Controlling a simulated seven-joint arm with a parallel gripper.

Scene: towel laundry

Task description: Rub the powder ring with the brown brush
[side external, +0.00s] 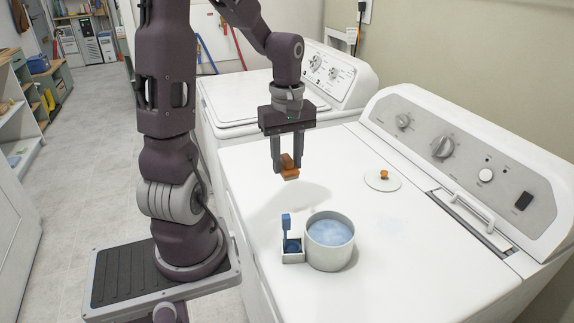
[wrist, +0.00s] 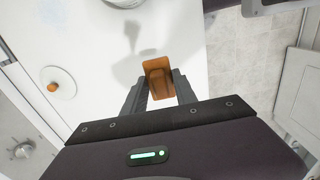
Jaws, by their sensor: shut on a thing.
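The brown brush (side external: 290,167) is an orange-brown block held between the fingers of my gripper (side external: 286,160), above the white washer top (side external: 262,165) and apart from it. In the wrist view the brush (wrist: 158,76) sits between the fingertips of my gripper (wrist: 158,90), with its shadow on the white surface. A faint pale-blue patch (side external: 391,226) lies on the washer top to the right of the pot. It may be the powder ring, but I cannot make out a ring shape.
A white pot (side external: 330,258) with bluish contents stands on the washer top. A white lid with an orange knob (side external: 382,178) lies near the control panel (side external: 470,150). The surface below my gripper is clear.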

